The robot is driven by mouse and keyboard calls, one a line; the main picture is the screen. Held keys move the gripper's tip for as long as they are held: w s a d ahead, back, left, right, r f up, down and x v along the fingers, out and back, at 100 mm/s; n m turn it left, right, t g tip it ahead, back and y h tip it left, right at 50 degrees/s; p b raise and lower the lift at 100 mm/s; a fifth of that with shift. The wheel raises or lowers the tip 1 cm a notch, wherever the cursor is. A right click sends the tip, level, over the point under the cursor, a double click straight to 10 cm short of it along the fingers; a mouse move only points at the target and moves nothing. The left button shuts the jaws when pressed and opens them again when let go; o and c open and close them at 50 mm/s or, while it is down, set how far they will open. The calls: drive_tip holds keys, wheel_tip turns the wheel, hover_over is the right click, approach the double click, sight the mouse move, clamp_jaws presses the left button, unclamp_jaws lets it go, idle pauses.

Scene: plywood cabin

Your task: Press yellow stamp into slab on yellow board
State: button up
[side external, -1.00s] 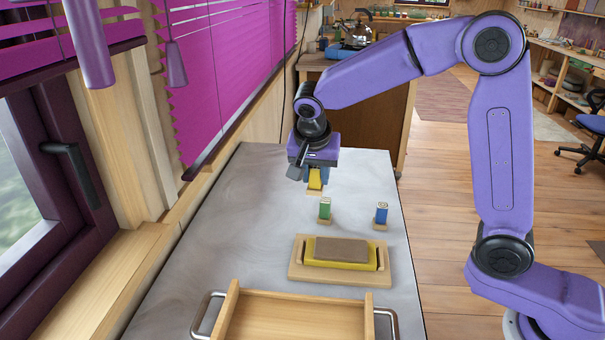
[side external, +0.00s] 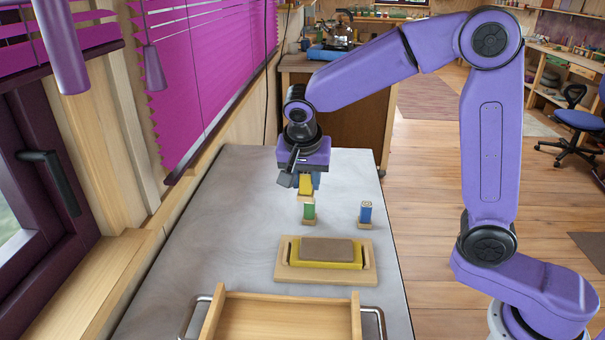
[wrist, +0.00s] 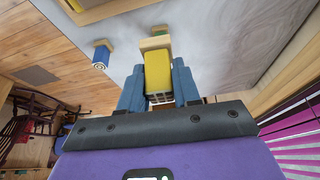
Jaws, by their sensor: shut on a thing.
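My gripper (side external: 307,181) is shut on the yellow stamp (side external: 305,188), which is held above the table behind the green stamp. In the wrist view the yellow stamp (wrist: 158,72) sits between my blue fingers (wrist: 158,88), with its pale wooden base pointing away from the palm. The yellow board (side external: 290,263) lies in a wooden holder (side external: 325,277) nearer the side camera. A flat brown slab (side external: 327,250) rests on the board. The slab is not clearly visible in the wrist view.
The green stamp (side external: 309,212) stands just below my gripper in the side view, its top close to the held stamp. The blue stamp (side external: 366,212) stands to the right. A wooden tray (side external: 285,296) with metal handles is at the near edge. Table left is clear.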

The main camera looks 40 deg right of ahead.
hover_over(341, 242)
drive_tip(key=s+a, duration=0.1)
drive_tip(key=a, duration=0.1)
drive_tip(key=shift+s+d+f, duration=0.1)
drive_tip(key=shift+d+f, duration=0.05)
drive_tip(key=shift+f, duration=1.55)
drive_tip(key=shift+s+d+f, duration=0.1)
drive_tip(key=shift+f, duration=1.55)
drive_tip(key=shift+f, duration=1.1)
idle(0.5)
wheel_tip(341, 242, up, 7)
idle(1.0)
idle(0.5)
